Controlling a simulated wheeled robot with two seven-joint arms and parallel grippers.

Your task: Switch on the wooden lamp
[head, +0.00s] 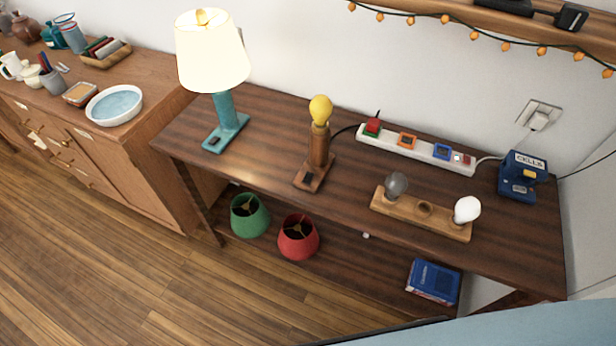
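The wooden lamp (317,158) stands upright on the dark wood table, near its middle. Neither of my grippers is in the head view.
A teal lamp (223,122) with a glowing cream shade stands to the left. A wooden bulb holder (422,212) and a blue CELLS box (522,177) stand to the right. Green (249,215) and red (298,237) shades and a blue book (433,281) lie on the lower shelf. The table's front edge is clear.

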